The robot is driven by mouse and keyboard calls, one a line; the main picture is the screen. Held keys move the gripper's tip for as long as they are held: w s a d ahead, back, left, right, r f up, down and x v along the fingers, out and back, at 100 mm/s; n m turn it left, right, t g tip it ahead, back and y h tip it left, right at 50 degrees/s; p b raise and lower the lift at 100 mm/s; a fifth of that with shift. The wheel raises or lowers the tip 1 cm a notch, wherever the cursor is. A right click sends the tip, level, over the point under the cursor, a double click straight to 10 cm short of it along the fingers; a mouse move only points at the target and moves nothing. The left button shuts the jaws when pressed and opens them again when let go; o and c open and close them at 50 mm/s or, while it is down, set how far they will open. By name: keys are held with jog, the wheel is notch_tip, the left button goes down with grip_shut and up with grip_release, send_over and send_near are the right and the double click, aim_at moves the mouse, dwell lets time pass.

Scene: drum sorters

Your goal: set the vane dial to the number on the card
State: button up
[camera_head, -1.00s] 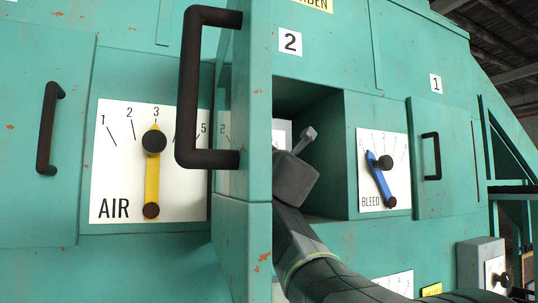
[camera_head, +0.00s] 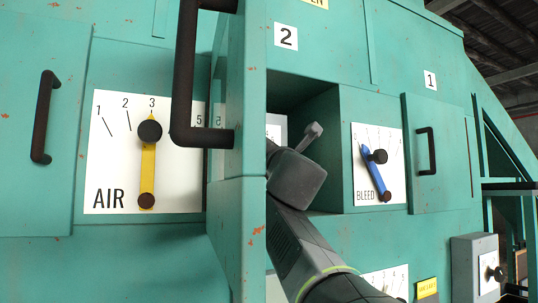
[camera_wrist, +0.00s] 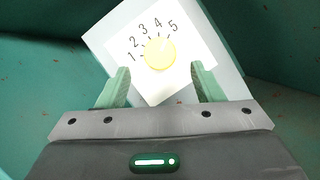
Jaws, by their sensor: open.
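In the wrist view a yellow round knob (camera_wrist: 159,53) sits on a white dial plate (camera_wrist: 187,82) numbered 1 to 5. No vane label is readable there, and I cannot make out the knob's pointer. My gripper (camera_wrist: 158,78) is open, its two green fingers apart on either side of the plate's near part, with the knob just beyond and between them. In the head view my grey wrist reaches into the opening under the number 2, and the fingers are hidden. A yellow card (camera_head: 316,3) at the top edge is cut off; its number is not visible.
The open door (camera_head: 250,120) with a dark handle (camera_head: 185,80) stands left of my arm. The AIR dial (camera_head: 105,165) has its yellow lever at 3. The BLEED dial (camera_head: 394,170) has a blue lever. Another yellow card (camera_head: 427,288) is lower right, unreadable.

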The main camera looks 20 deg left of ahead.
jog(key=b+v, duration=0.1)
jog(key=v, duration=0.7)
jog(key=shift+s, duration=0.2)
jog(key=shift+w+f, duration=0.1)
jog(key=p+x, duration=0.3)
jog(key=x, duration=1)
jog(key=shift+w, duration=0.3)
jog(key=shift+s, duration=0.1)
